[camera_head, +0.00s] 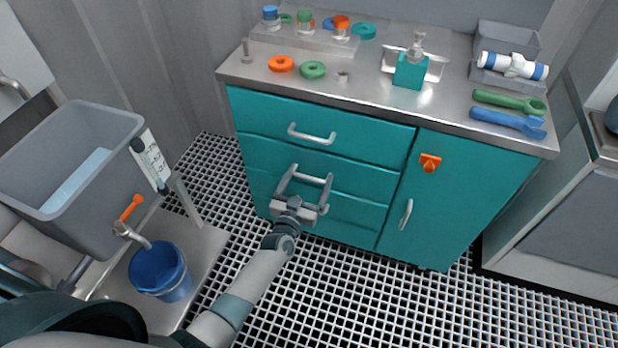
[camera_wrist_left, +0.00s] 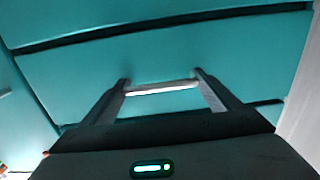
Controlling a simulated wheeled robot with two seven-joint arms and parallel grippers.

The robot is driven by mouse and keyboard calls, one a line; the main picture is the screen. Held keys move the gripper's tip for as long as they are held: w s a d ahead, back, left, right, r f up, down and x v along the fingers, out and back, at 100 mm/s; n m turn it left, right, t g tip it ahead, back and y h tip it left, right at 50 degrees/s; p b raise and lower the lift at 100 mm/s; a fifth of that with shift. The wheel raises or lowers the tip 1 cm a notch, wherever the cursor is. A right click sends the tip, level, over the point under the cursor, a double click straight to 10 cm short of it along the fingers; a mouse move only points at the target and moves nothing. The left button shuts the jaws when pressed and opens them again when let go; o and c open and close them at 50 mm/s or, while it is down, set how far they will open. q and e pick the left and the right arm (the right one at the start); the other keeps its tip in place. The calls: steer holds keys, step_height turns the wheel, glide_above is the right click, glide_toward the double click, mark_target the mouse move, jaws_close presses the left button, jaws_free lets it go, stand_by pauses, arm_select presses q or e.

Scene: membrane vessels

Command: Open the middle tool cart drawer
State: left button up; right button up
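The teal tool cart (camera_head: 470,190) has a stack of drawers on its left side. The middle drawer (camera_head: 360,178) looks flush with the front; it also shows in the left wrist view (camera_wrist_left: 230,65). Its pale bar handle (camera_head: 312,179) lies between the fingertips of my left gripper (camera_head: 309,176). In the left wrist view the handle (camera_wrist_left: 162,88) spans between the two spread fingers of the gripper (camera_wrist_left: 162,82), one near each end. I cannot tell whether they touch it. My right gripper is out of view.
The top drawer's handle (camera_head: 312,134) is just above my gripper. A cart door with an orange latch (camera_head: 430,162) is at right. A grey tank (camera_head: 75,170) and a blue bucket (camera_head: 160,270) stand left. The grated floor (camera_head: 340,300) before the cart is clear.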

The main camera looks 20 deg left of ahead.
arm_select(q)
steer(key=shift+c, duration=0.8)
steer(key=shift+s, duration=0.35)
arm_select(e)
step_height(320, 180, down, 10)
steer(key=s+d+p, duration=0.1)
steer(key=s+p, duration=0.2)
steer(key=p, duration=0.2)
arm_select(q)
steer(key=s+a+p, duration=0.1)
steer(key=s+p, duration=0.2)
steer(key=s, duration=2.5)
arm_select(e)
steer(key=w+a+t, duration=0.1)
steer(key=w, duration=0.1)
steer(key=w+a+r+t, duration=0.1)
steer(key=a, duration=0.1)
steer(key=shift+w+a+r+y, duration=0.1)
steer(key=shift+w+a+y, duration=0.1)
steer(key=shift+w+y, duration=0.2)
arm_select(q)
steer(key=o, duration=1.4)
steer(key=shift+o, duration=0.2)
steer(key=shift+s, duration=0.1)
